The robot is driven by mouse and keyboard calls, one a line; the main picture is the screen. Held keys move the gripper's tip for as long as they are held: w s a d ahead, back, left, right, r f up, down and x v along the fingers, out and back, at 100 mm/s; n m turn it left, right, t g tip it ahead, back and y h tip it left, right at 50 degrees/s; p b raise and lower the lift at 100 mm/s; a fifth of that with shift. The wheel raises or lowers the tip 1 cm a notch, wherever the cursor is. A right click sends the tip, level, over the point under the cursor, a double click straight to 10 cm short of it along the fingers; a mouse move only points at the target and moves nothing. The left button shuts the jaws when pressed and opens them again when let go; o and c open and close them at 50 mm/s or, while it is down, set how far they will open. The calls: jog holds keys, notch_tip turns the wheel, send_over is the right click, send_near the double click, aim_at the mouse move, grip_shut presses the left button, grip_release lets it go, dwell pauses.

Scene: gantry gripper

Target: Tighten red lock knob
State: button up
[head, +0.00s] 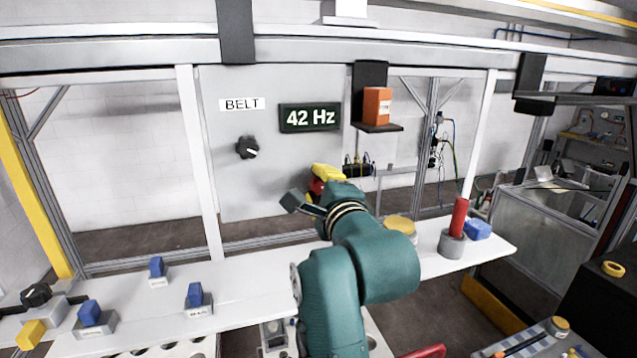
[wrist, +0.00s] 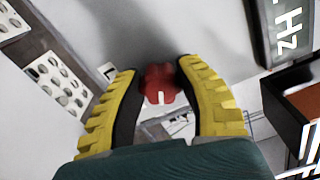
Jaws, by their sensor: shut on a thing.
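The red lock knob (wrist: 160,84) has a lobed rim and a pale mark on its face. In the wrist view it sits between the two yellow fingers of my gripper (wrist: 160,92), which are shut on it from both sides. In the head view my gripper (head: 322,180) is at the lower right of the grey panel, and only a bit of the red knob (head: 316,187) shows beside the yellow fingers. My teal arm hides the rest. I cannot tell how far the knob is turned.
The panel (head: 215,185) carries a black BELT dial (head: 247,148) and a green "42 Hz" display (head: 310,117). An orange box (head: 377,105) stands on a small black shelf to the right. Blue blocks (head: 195,294) on holders and a red cylinder (head: 459,217) stand on the white bench (head: 255,275).

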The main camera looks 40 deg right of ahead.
jog(key=m, duration=0.6)
jog(key=shift+w+f+p, duration=0.1)
jog(key=shift+f+p, duration=0.05)
jog(key=shift+p, duration=0.25)
jog(key=m, duration=0.6)
jog(key=shift+m+p, duration=0.35)
jog(key=shift+m, duration=0.05)
jog(key=o, duration=1.2)
jog(key=shift+r, duration=0.2)
jog(key=shift+d, duration=0.1)
jog(key=v, duration=1.2)
